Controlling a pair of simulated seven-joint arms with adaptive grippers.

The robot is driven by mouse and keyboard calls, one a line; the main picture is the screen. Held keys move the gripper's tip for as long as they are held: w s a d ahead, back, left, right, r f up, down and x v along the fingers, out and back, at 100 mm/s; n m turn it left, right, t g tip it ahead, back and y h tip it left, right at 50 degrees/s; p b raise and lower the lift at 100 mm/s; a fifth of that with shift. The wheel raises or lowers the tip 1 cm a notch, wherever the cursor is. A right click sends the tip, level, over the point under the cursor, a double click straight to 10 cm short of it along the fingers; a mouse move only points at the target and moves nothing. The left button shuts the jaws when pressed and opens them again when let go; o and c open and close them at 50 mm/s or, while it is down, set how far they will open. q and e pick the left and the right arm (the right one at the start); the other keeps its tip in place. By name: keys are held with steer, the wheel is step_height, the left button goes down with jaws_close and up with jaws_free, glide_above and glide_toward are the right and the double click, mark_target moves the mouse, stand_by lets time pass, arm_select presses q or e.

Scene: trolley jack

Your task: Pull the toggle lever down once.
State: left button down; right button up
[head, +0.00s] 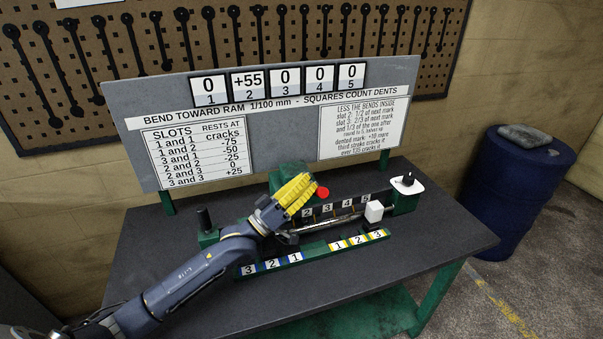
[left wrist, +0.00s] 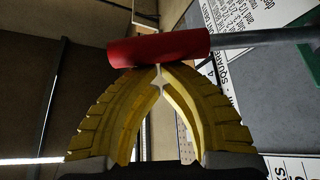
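The toggle lever shows as a red cylindrical grip (left wrist: 158,47) on a grey rod (left wrist: 262,37) in the left wrist view. In the head view its red end (head: 322,192) shows just past my left gripper (head: 309,183). The gripper's yellow fingers are closed, with their tips (left wrist: 158,70) together but for a narrow slit. The grip lies across the tips, not between them; whether they touch it I cannot tell. The fingers hide much of the lever in the head view. My right gripper is in neither view.
A green press bed with numbered slots (head: 292,258) stands on the dark table (head: 330,290). A white block (head: 374,211) and a white dial plate (head: 407,185) are at its right. Behind is a board (head: 250,140) reading 0, +55, 0, 0, 0. A blue barrel (head: 515,195) stands at right.

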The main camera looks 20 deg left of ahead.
mark_target(314, 194)
arm_select(q)
steer(key=shift+s+d+f+m+g+h, duration=0.15)
steer(key=shift+s+d+f+m, duration=0.15)
steer(key=shift+f, duration=0.25)
steer(key=shift+s+d+f+m+g+h, duration=0.1)
steer(key=shift+s+d+f+m+h, duration=0.15)
steer(key=shift+f, duration=0.25)
steer(key=shift+s+d+f+m+g+h, duration=0.1)
steer(key=shift+s+d+f+m, duration=0.1)
steer(key=shift+s+f+m, duration=0.25)
steer(key=shift+w+f, duration=0.1)
steer(key=shift+f, duration=0.15)
steer(key=s+a, duration=0.6)
steer(key=a, duration=0.1)
steer(key=shift+f, duration=0.3)
steer(key=shift+s+a, duration=0.1)
